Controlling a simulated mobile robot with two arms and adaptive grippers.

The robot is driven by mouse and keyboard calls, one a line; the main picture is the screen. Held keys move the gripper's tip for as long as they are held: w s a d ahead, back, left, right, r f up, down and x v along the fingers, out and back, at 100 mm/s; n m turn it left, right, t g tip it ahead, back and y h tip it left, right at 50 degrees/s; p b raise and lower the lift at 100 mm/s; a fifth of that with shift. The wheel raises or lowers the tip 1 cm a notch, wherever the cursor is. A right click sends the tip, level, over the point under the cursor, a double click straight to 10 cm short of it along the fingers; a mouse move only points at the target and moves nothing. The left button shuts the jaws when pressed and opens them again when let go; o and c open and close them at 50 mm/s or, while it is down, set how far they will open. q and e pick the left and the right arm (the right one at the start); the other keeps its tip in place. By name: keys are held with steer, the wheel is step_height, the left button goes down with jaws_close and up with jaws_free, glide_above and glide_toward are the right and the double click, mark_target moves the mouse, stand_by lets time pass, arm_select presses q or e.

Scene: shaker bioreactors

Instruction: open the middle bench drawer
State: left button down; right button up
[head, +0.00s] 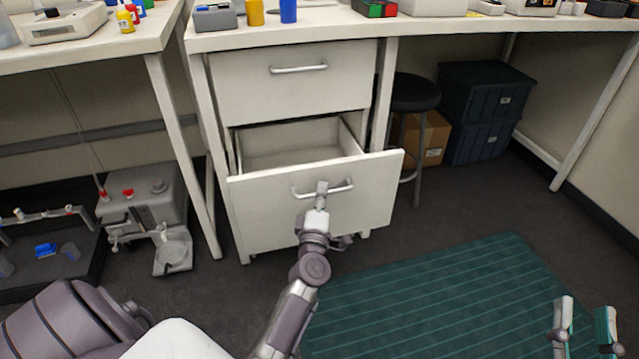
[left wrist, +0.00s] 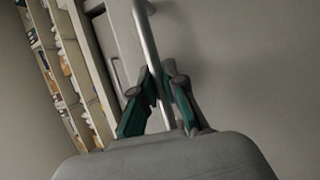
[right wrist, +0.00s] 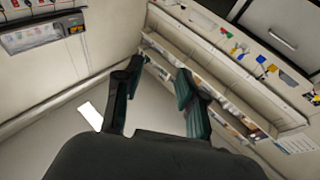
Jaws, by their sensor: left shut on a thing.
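The middle bench drawer (head: 375,208) is pulled out of the white bench cabinet, and its empty inside shows behind the front panel. Its metal bar handle (head: 342,188) is on the front face. My left gripper (head: 321,188) is shut on this handle near its middle. In the left wrist view, the handle bar (left wrist: 149,42) runs between the two fingers of my left gripper (left wrist: 160,88). My right gripper (head: 586,310) is open and empty at the lower right, above the floor. Its spread fingers also show in the right wrist view (right wrist: 157,88).
The top drawer (head: 290,92) is closed above the open one. A black stool (head: 411,92), a cardboard box (head: 428,138) and dark crates (head: 482,115) stand under the bench at right. A green mat (head: 440,300) lies on the floor in front.

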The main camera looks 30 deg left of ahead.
arm_select(q)
steer(key=shift+s+d+p, duration=0.4)
steer(key=shift+s+d, duration=1)
steer(key=shift+d, duration=0.15)
arm_select(e)
steer(key=shift+w+d+f+g+h, duration=0.1)
steer(key=shift+d+f+g+h, duration=0.05)
steer(key=shift+f+g, duration=0.5)
steer(key=shift+w+d+f+g+h, duration=0.15)
steer(key=shift+f+g, duration=0.25)
steer(key=shift+f, duration=0.45)
steer(key=shift+s+d+f+g+h, duration=0.1)
steer(key=shift+d+f+g, duration=0.05)
steer(key=shift+f+g, duration=0.5)
arm_select(q)
steer(key=c, duration=1.2)
jaws_free()
steer(key=v, duration=1.2)
